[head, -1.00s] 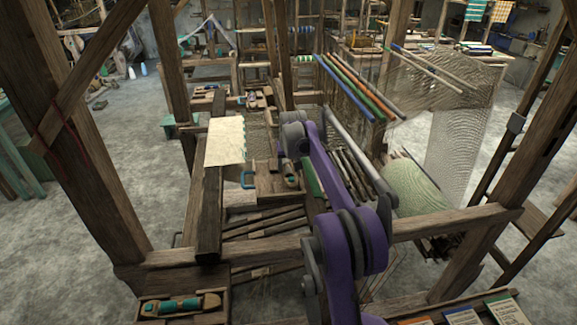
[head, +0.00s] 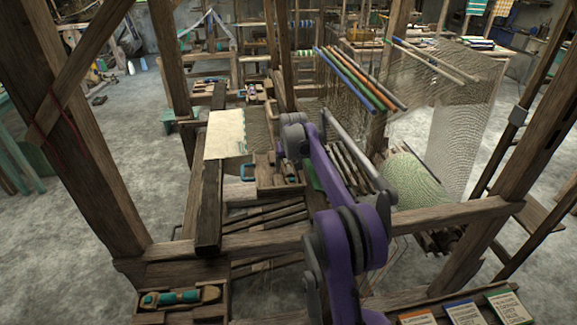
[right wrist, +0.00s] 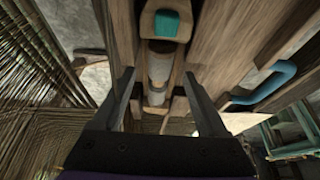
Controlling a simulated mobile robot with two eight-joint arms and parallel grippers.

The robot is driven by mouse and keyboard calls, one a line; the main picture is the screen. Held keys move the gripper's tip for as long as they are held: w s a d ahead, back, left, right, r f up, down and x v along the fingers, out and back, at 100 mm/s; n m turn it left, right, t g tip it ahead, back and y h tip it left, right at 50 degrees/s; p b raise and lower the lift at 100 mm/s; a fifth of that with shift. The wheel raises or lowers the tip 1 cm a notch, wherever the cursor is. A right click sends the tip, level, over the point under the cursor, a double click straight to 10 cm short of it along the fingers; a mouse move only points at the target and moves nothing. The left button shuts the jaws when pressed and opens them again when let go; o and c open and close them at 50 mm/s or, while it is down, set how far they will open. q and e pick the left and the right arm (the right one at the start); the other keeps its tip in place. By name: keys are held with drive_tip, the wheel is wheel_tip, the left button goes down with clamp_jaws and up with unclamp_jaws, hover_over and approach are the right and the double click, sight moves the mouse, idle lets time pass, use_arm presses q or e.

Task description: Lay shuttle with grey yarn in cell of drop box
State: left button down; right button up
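In the right wrist view a wooden shuttle with a grey yarn winding (right wrist: 159,66) lies lengthwise between the two spread fingers of my right gripper (right wrist: 158,92). Gaps show between the fingers and the shuttle. A teal piece (right wrist: 166,24) sits in a wooden frame just beyond the winding; whether it belongs to the same shuttle I cannot tell. In the head view my purple right arm reaches over the loom's front beam to the wooden drop box (head: 262,187), and its wrist hides the fingers. The cell floor is mostly hidden. My left gripper is out of view.
A tray at lower left holds a shuttle with teal yarn (head: 180,297). Loom posts and the front beam (head: 440,217) surround the arm.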

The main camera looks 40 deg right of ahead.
drive_tip(key=shift+o, duration=0.6)
drive_tip(key=v, duration=1)
drive_tip(key=shift+s+r, duration=0.15)
drive_tip(key=shift+r, duration=0.25)
